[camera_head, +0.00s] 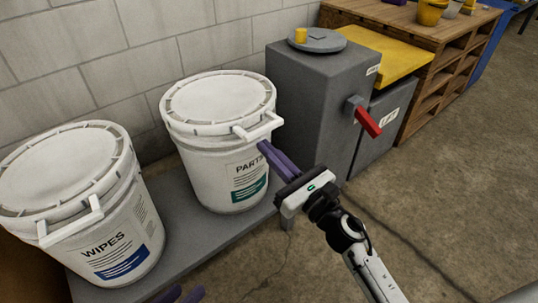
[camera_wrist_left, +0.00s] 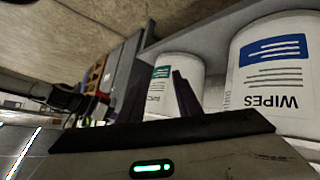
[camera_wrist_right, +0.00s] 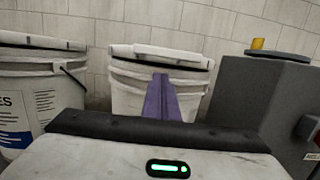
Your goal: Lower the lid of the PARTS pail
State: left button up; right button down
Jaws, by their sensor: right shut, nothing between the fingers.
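The PARTS pail (camera_head: 215,165) is white with a green label and stands on a grey bench. Its white lid (camera_head: 218,97) lies nearly level over the rim; a thin dark line shows beneath it in the right wrist view (camera_wrist_right: 160,51). A white tab sticks out at its front right (camera_head: 258,127). My right gripper (camera_head: 264,147) is shut and empty, its purple fingertips in front of the pail, just below the tab; contact cannot be told. My left gripper (camera_head: 181,295) is low at the bottom edge, fingers apart and empty, below the pails.
The WIPES pail (camera_head: 125,225), also lidded, stands left of the PARTS pail. A grey box (camera_head: 310,110) with a red lever (camera_head: 368,122) and a yellow knob on top stands close on the right. A block wall is behind. Open floor lies at the right.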

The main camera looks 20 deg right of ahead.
pick_arm(q)
jog(key=shift+s+a+f+g+y+p, duration=0.2)
jog(key=shift+a+f+p, duration=0.1)
jog(key=shift+a+f, duration=0.1)
jog(key=shift+s+a+f+g+y+p, duration=0.1)
jog(key=shift+a+f+y+p, duration=0.15)
jog(key=shift+f, duration=0.15)
pick_arm(e)
jog(key=shift+r, duration=0.95)
